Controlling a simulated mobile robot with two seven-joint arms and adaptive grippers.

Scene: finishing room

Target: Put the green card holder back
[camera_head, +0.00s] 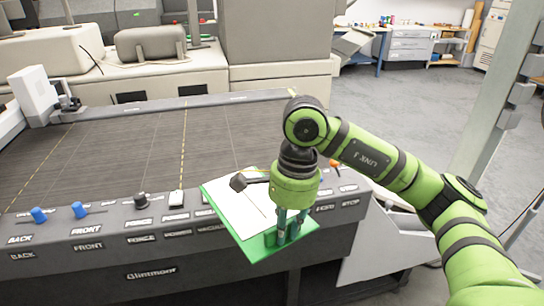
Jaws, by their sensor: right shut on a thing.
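The green card holder (224,191) is a flat green board with a white sheet on its face. It is tilted in front of the machine's control panel. My right gripper (287,232) points down at the board's lower right part and is shut on it. The fingers and wrist cover part of the board and sheet. My left gripper is not in view.
The grey machine has a front panel (140,238) with blue knobs (79,210), a black knob (141,200) and labelled switches, partly hidden by the board and my right arm. Its dark flat bed (120,150) is bare. Open grey floor (400,110) lies to the right, beside a grey post (490,110).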

